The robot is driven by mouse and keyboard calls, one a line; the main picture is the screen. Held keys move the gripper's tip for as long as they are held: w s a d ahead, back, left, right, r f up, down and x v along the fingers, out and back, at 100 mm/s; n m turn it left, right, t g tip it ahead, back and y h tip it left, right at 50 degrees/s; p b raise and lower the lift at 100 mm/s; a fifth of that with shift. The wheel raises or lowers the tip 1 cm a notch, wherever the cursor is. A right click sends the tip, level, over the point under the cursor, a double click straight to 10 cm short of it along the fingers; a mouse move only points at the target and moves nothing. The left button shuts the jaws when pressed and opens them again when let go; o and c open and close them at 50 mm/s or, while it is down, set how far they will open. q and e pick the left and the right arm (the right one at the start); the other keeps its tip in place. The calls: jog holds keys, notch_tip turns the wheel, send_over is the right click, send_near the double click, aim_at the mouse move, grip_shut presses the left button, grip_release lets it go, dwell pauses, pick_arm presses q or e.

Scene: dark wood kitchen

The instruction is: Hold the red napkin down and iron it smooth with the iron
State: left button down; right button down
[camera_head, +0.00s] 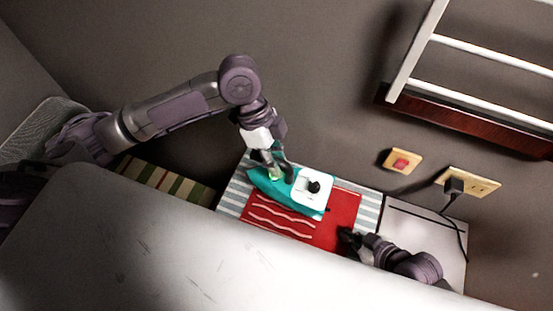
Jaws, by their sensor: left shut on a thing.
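The red napkin (340,207) lies on a striped ironing surface (233,197). Several pale wavy crease lines (283,218) run across its left part. The teal and white iron (314,187) is over the upper part of the napkin, with its teal tip towards the left; I cannot tell whether its sole touches the cloth. My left gripper (275,172) is shut on the iron at its upper left side. My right gripper (348,240) is at the napkin's right edge, low over the cloth; its fingertips are dark and too small to tell open from shut.
A pale panel (408,225) lies right of the ironing surface, crossed by a dark cord from a plug (454,187) in the wall socket. A red switch (402,162) is on the wall. A white-railed rack (480,50) is at the upper right. A striped cloth (160,178) lies left.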

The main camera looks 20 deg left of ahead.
aim_at(279, 202)
dwell(0.4)
pick_arm(q)
jog(key=s+a+f, duration=0.2)
jog(key=s+f, duration=0.2)
jog(key=f, duration=0.1)
jog(key=shift+s+a, duration=0.2)
jog(key=shift+s, duration=0.2)
dwell(0.4)
dwell(0.5)
jog(key=shift+f, duration=1.9)
jog(key=shift+f, duration=0.6)
jog(key=shift+d, duration=0.1)
jog(key=shift+s+d, duration=0.1)
jog(key=shift+d, duration=2.3)
jog(key=shift+a, duration=1.35)
